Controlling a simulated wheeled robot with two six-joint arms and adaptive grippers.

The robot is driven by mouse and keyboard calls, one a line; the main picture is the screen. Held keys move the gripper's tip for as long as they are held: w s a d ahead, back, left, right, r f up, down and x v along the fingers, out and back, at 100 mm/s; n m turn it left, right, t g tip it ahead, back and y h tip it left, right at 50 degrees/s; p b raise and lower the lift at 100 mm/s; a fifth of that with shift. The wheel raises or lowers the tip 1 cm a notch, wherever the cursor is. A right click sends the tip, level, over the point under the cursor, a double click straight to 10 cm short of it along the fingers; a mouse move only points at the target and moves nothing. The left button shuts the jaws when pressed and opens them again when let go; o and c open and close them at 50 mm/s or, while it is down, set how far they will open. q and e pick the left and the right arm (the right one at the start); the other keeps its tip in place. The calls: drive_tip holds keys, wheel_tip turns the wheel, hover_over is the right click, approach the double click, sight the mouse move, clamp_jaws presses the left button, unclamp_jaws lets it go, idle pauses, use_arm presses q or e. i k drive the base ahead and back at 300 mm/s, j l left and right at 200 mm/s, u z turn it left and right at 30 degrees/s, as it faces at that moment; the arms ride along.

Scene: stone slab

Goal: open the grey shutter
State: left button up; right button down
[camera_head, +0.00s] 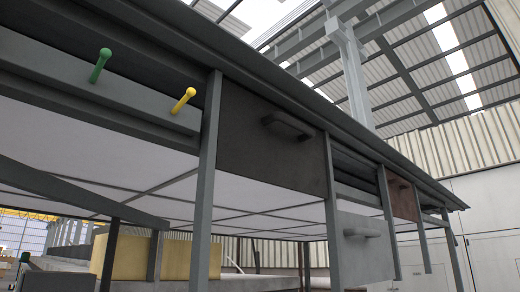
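A flat grey panel with a bar handle, which looks like the grey shutter (350,262), is at the lower right of the head view. It hangs below the rail between two posts, and a dark gap shows above that rail. A larger dark grey-brown panel (245,142) with a similar handle (287,126) fills the bay to its left, right under the top edge. A smaller reddish-brown panel (402,198) is further right, also high in its bay. Neither of my grippers is in view, so nothing shows touching any panel.
A green peg (100,66) and a yellow peg (183,100) stick out from the grey rail (125,105) at the left. Grey posts (205,185) stand between the bays. A yellow block (130,257) is behind at the lower left.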

sight(367, 258)
drive_tip(key=i+l+z, duration=0.15)
drive_tip(key=z, duration=0.2)
drive_tip(key=i+l+z, duration=0.2)
drive_tip(key=z, duration=0.15)
